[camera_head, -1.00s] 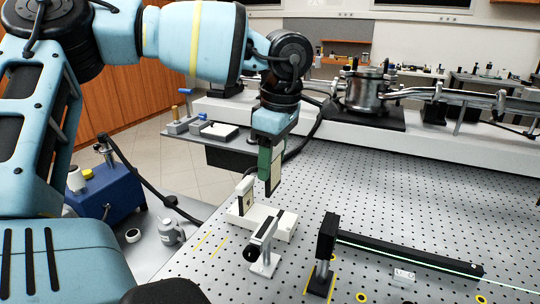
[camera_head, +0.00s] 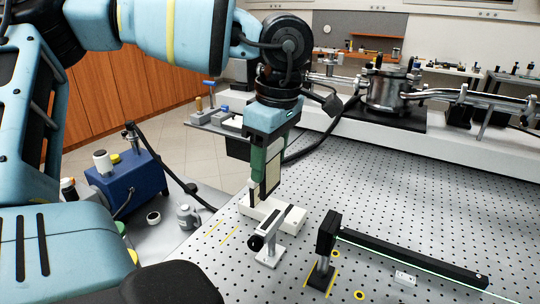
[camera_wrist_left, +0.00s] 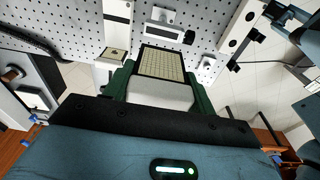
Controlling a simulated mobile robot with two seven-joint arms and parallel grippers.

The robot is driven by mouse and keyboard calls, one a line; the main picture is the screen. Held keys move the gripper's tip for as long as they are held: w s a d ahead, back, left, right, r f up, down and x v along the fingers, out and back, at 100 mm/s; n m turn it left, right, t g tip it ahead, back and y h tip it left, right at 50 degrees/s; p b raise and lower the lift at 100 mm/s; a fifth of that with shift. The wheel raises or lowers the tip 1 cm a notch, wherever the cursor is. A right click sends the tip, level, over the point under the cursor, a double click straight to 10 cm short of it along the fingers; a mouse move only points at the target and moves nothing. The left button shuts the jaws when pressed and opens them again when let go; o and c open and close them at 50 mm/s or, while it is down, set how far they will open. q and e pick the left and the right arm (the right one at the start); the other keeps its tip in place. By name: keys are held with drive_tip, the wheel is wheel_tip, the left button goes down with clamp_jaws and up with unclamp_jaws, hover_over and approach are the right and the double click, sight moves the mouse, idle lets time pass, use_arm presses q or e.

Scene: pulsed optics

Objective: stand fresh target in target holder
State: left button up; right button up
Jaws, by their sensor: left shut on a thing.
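My left gripper (camera_head: 264,160) has green fingers and is shut on the fresh target (camera_head: 270,180), a cream plate with a dark frame. The plate hangs upright below the fingers, above or in front of the white target holder (camera_head: 290,217). In the left wrist view the fresh target (camera_wrist_left: 162,64) shows a fine grid between the fingers. Whether the fresh target touches the holder cannot be told. My right gripper is not in view.
A black-and-white device on a post (camera_head: 268,240) stands close in front of the holder. A long black bar (camera_head: 410,257) with a green beam along it lies to the right, with a black post mount (camera_head: 325,245). The perforated table (camera_head: 400,180) is clear behind.

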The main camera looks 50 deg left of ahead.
sight(270, 183)
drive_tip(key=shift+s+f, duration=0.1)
